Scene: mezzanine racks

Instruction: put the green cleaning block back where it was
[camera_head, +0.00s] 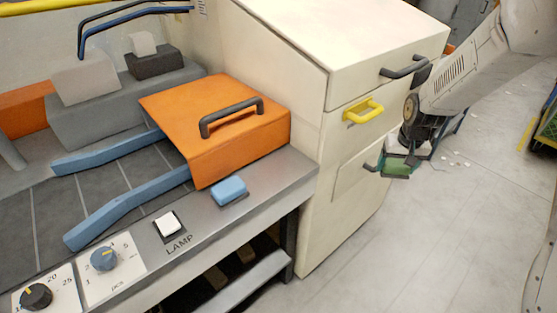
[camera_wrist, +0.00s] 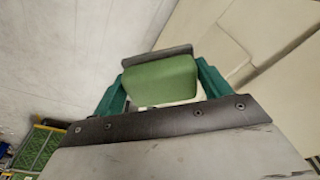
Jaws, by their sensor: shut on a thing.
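The green cleaning block (camera_wrist: 162,82) is between the fingers of my gripper (camera_wrist: 160,85) in the wrist view, with a dark strip along its far side. In the head view my gripper (camera_head: 402,160) is at the right, in front of the cream cabinet's (camera_head: 345,215) drawer fronts, with the floor below it. The green block (camera_head: 397,166) is only partly visible there, among the dark gripper parts. My gripper is shut on the block and holds it in the air. I cannot tell whether it touches the cabinet.
The cabinet has a yellow handle (camera_head: 363,110) and dark handles (camera_head: 404,67) close to my arm. Left of it is a workbench (camera_head: 200,225) with an orange cover (camera_head: 220,125), a light blue block (camera_head: 229,190), a lamp switch (camera_head: 168,224) and dials. The floor (camera_head: 440,240) at right is mostly clear.

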